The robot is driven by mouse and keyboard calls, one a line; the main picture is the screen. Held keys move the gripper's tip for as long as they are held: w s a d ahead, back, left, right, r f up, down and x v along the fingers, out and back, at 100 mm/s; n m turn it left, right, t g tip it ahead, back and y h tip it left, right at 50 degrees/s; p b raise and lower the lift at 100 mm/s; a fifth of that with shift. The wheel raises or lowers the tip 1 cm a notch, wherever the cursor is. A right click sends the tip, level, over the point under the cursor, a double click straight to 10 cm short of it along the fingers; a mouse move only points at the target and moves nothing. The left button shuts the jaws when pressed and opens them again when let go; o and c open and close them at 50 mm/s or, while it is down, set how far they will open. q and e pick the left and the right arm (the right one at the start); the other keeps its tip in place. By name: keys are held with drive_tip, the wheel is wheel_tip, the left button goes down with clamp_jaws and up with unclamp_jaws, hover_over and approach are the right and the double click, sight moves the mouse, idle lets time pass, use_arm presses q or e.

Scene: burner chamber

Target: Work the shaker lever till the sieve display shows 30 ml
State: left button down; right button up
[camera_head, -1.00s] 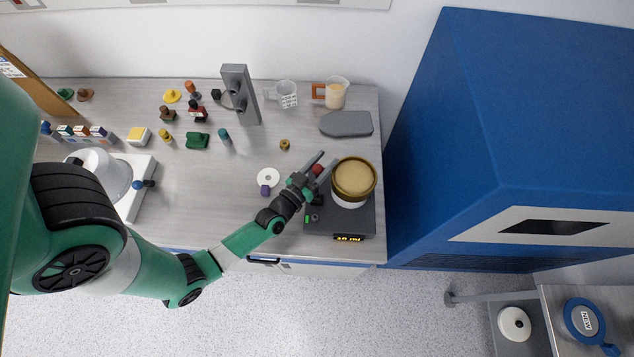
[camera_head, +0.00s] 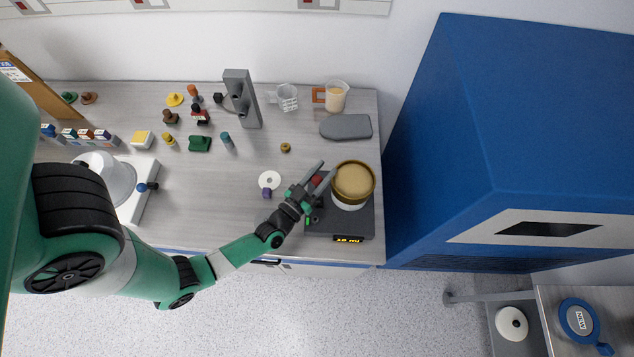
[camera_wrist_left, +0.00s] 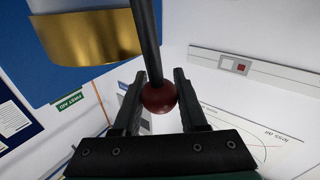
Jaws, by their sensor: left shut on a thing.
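The dark shaker base (camera_head: 355,222) stands at the bench's front right, with a gold-rimmed sieve (camera_head: 353,182) over a white vessel on it. Its small yellow display (camera_head: 347,239) seems to read about 18 ml, but the digits are blurred. The lever's red knob (camera_head: 316,181) is left of the sieve. My left gripper (camera_head: 319,173) is shut on this knob. In the left wrist view the red knob (camera_wrist_left: 158,97) sits between the fingers, with the dark lever rod (camera_wrist_left: 147,38) running up from it. My right gripper is not in view.
A white ring-shaped disc (camera_head: 269,180) lies left of the shaker. A grey slab (camera_head: 346,127) and a beaker of tan contents (camera_head: 336,97) are behind it. A big blue cabinet (camera_head: 520,130) bounds the right side. The bench middle is fairly clear.

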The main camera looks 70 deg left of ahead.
use_arm(q)
drive_tip(key=shift+r, duration=0.15)
drive_tip(key=shift+d+r, duration=0.15)
drive_tip(key=shift+d, duration=0.2)
drive_tip(key=shift+s+d+r+m+t+p, duration=0.2)
drive_tip(key=shift+s+d+t, duration=0.1)
drive_tip(key=shift+d, duration=0.3)
drive_tip(key=shift+s+d+r+m+t+p, duration=0.15)
drive_tip(key=shift+s+d+r+t, duration=0.1)
drive_tip(key=shift+d, duration=0.3)
drive_tip(key=shift+d+f, duration=0.1)
drive_tip(key=shift+d, duration=0.05)
